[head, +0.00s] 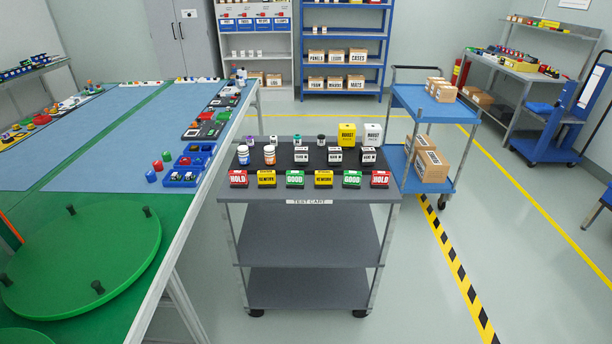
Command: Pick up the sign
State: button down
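A row of small block-like signs stands along the front edge of the grey test cart (390,196). From left to right they are a red HOLD sign (238,178), a yellow sign (266,179) with small text that is hard to read, a green GOOD sign (295,179), a second yellow sign (324,179), a second green GOOD sign (352,180) and a second red HOLD sign (380,180). The signs stand apart from each other. My gripper is not in view.
Behind the signs stand bottles (243,154), white-and-black boxes (335,156), a yellow box (347,134) and a white box (372,134). A green turntable (80,262) with dark pegs is left. A blue cart (420,100) with cartons stands right. Floor is clear at front right.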

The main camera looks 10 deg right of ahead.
aim_at(238, 178)
jog(key=i+j+z, duration=0.6)
jog(key=j+z, duration=0.2)
